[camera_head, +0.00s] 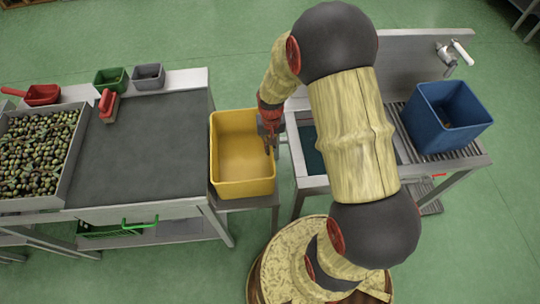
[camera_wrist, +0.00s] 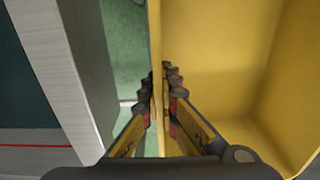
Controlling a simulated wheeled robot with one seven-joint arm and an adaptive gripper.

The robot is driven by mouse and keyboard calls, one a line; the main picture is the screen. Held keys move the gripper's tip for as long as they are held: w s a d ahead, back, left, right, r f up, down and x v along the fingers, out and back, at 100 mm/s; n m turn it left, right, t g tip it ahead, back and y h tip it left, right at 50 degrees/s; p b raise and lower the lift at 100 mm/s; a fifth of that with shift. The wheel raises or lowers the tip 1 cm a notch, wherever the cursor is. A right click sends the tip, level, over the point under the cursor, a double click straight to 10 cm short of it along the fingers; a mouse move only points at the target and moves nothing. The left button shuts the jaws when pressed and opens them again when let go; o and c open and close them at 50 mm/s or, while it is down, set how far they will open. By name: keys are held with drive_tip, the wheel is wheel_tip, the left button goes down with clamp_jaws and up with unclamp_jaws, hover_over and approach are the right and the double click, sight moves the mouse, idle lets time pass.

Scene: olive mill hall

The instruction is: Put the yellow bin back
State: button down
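The yellow bin (camera_head: 241,183) is upright and looks empty. It is at a low grey stand (camera_head: 250,202) between the dark-topped table and the sink unit. My gripper (camera_head: 269,142) is at the bin's right rim, pointing down. In the wrist view, the gripper (camera_wrist: 158,88) has one finger inside the yellow bin (camera_wrist: 215,65) and one outside, with the bin's wall between them. Both fingers appear to be against the wall. My arm hides part of the sink.
A blue bin (camera_head: 447,118) stands on the drainboard at right, below a tap (camera_head: 450,55). At left are a table (camera_head: 145,150), an olive tray (camera_head: 68,185), a red scoop (camera_head: 42,94), a red-handled brush (camera_head: 108,104), and green (camera_head: 110,80) and grey (camera_head: 148,76) small containers.

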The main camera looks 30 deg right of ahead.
drive_tip(key=shift+f+b, duration=0.9)
drive_tip(key=shift+f, duration=1.75)
drive_tip(key=shift+f, duration=0.2)
drive_tip(key=c, duration=2)
unclamp_jaws()
drive_tip(key=shift+c, duration=0.2)
wheel_tip(320, 180, up, 24)
drive_tip(key=s+a+n+t+p, duration=0.1)
drive_tip(key=a+p, duration=0.2)
drive_tip(key=p, duration=0.2)
drive_tip(key=s+a+r+n+t, duration=0.1)
drive_tip(key=s+a+r+t, duration=0.1)
drive_tip(key=s+r, duration=0.6)
drive_tip(key=s+a+r+n+t, duration=0.2)
drive_tip(key=s+a+r, duration=0.2)
drive_tip(key=s+r, duration=0.4)
wheel_tip(320, 180, up, 3)
drive_tip(key=shift+s+a+f+n, duration=0.2)
drive_tip(key=shift+s+a+n, duration=0.05)
drive_tip(key=shift+s+n, duration=0.05)
